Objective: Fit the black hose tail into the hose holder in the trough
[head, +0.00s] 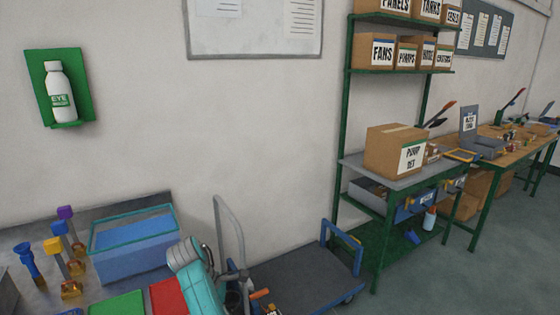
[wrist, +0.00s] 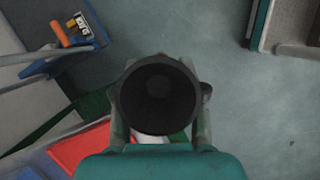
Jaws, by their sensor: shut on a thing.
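My gripper (wrist: 160,110) is shut on a black round piece (wrist: 158,90), which I take to be the black hose tail. The wrist view looks straight onto its wide, dark end, with a finger on each side. This end hides whatever lies below it. In the head view my teal arm covers the bottom centre, and I cannot make out the gripper or the held piece there. A blue open-topped box (head: 135,262) with a teal rim stands on the bench at lower left; I cannot tell if it is the trough. No hose holder can be made out.
A green panel (head: 117,305) and a red panel (head: 168,297) lie beside the blue box. Several coloured fittings (head: 60,255) stand left of it. A blue-edged cart (head: 300,280) stands right of my arm. Clear floor (wrist: 250,130) shows at right in the wrist view.

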